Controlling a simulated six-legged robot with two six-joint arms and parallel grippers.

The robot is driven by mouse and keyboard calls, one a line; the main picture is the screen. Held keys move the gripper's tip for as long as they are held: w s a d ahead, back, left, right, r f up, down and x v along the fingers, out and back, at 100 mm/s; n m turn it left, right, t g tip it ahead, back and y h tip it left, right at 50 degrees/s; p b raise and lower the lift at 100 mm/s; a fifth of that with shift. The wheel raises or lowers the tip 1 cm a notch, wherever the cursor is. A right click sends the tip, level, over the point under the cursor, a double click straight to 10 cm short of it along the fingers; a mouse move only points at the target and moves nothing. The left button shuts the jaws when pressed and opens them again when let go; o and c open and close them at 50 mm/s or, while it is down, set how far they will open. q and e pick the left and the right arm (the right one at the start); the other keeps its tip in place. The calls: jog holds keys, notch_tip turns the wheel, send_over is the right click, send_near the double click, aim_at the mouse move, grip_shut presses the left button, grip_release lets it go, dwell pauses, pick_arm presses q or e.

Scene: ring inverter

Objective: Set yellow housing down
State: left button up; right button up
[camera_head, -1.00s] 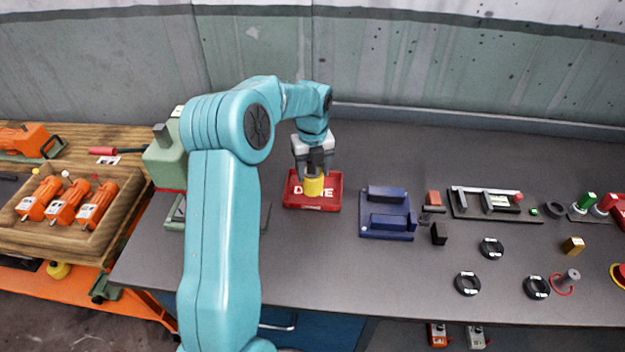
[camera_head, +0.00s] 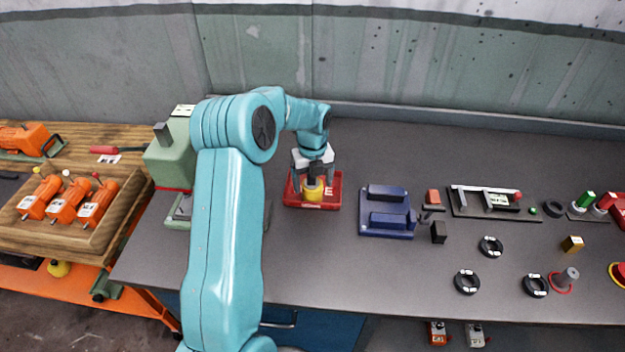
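The yellow housing (camera_head: 313,192) is a small cylinder in the red tray (camera_head: 335,200), near the tray's front left part, and looks upright. A dark post-like part shows above it. My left gripper (camera_head: 313,182) is right over the tray, pointing down. Its fingers are spread, one on each side of the housing, and look apart from it. My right gripper is not in view.
A blue fixture (camera_head: 388,220) stands right of the tray. A green machine (camera_head: 168,165) stands at the left, partly behind my arm. Several black rings, such as one ring (camera_head: 467,282), lie at the right. The bench front is clear.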

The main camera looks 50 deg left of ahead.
pick_arm(q)
notch_tip(320, 180, up, 12)
jog(key=shift+r+b, duration=0.2)
jog(key=shift+b, duration=0.3)
jog(key=shift+f, duration=0.1)
dwell(0.5)
